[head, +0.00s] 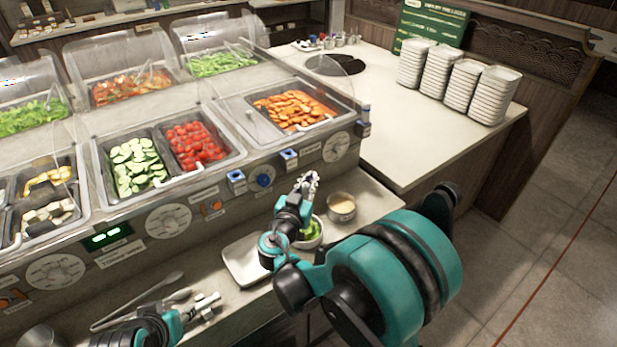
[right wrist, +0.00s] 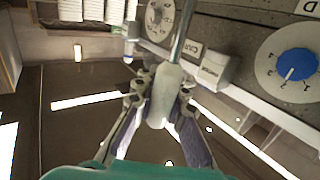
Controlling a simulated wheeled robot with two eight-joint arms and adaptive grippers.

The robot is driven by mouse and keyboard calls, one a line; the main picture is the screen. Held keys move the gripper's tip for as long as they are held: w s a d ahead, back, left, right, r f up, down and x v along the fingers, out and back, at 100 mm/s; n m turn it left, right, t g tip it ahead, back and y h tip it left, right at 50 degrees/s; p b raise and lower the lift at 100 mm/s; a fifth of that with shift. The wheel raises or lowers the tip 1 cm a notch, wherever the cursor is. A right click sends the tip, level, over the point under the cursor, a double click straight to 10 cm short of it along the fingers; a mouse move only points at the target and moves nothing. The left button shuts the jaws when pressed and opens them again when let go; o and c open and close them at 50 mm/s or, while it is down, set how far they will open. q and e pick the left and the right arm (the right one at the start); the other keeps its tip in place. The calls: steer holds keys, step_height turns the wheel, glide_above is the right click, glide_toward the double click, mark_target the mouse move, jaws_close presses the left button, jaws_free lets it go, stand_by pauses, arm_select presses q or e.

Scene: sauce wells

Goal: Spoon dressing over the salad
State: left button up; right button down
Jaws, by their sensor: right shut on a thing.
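My right gripper (head: 309,183) is in front of the salad bar's panel, above and behind the salad bowl. In the right wrist view its fingers (right wrist: 160,98) are shut on the pale handle of a spoon (right wrist: 164,90), whose thin metal shaft runs to the top edge; its far end is out of that view. The salad bowl (head: 312,241) with greens is partly hidden behind my right arm. A small metal cup of pale dressing (head: 342,205) stands to the right of the gripper on the shelf. My left gripper (head: 207,304) is low at the left; its jaw opening is unclear.
A white tray (head: 241,262) lies left of the bowl. Metal utensils (head: 140,302) lie near my left gripper. The salad bar with glass guards and a panel with knobs (head: 263,180) rises behind. Stacked white plates (head: 459,86) stand on the right counter, which has free room.

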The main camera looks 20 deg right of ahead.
steer(key=d+f+m+g+y+p, duration=0.1)
steer(key=d+f+p, duration=0.1)
steer(key=w+d+f+m+g+y+p, duration=0.1)
steer(key=d+g+y+p, duration=0.1)
steer(key=w+d+f+m+g+y+p, duration=0.1)
steer(key=d+f+m+y, duration=0.1)
steer(key=d, duration=0.1)
steer(key=shift+w+f+g+p, duration=0.2)
steer(key=shift+f+g+p, duration=0.1)
steer(key=shift+g+p, duration=0.1)
arm_select(q)
step_height(320, 180, up, 7)
steer(key=shift+f, duration=0.15)
arm_select(e)
steer(key=shift+w+d+f+m+g+y, duration=0.2)
steer(key=shift+d+f+y, duration=0.1)
steer(key=shift+f+y, duration=0.2)
steer(key=shift+w+d+f+m+g+y, duration=0.1)
steer(key=shift+d+f+g+y, duration=0.15)
steer(key=shift+f+y, duration=0.25)
